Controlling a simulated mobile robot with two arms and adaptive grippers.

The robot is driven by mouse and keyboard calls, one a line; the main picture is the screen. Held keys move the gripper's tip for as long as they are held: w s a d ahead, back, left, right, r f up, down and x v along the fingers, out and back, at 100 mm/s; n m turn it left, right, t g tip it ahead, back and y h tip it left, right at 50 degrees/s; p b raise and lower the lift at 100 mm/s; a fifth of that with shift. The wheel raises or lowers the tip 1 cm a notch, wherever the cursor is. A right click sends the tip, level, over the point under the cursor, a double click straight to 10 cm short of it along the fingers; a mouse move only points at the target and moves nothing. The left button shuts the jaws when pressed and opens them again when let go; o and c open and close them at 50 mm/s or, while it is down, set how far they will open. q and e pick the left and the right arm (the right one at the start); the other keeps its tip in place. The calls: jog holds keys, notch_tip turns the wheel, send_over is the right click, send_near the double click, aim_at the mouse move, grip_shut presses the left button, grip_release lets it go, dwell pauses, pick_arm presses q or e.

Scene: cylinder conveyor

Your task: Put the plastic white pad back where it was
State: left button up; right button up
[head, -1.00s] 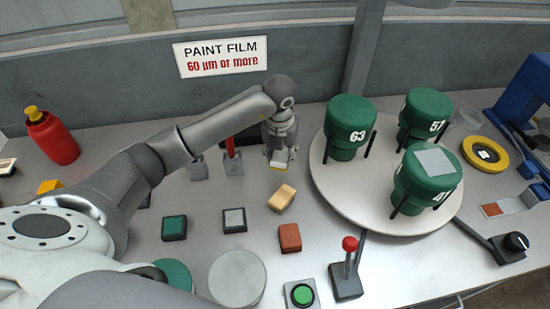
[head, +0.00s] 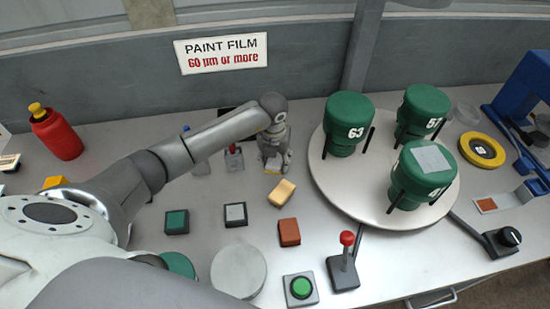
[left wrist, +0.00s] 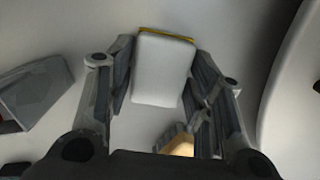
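The white pad (left wrist: 163,70), a pale block with a yellow edge, lies between the two fingers of my left gripper (left wrist: 162,82) in the left wrist view. The fingers sit close along both its sides and appear to grip it. In the head view my left gripper (head: 272,163) points down at the table, left of the turntable, with only a little white and yellow showing at its tips. Whether the pad touches the table is hard to tell. My right gripper is not in view.
A tan block (head: 282,193) lies just in front of the gripper, with a brown block (head: 289,232) nearer. The round turntable (head: 335,190) carries green cylinders to the right. Small grey stands with a red top (head: 234,157) and a blue top are left of the gripper.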

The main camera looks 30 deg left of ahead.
aim_at(274, 164)
pick_arm(q)
jog(key=shift+o, duration=1.1)
jog(key=shift+r, duration=0.25)
notch_tip(274, 164, up, 12)
jog(key=s+b, duration=0.1)
jog(key=b, duration=0.1)
jog(key=shift+s+d+f, duration=0.15)
jog(key=shift+s, duration=0.1)
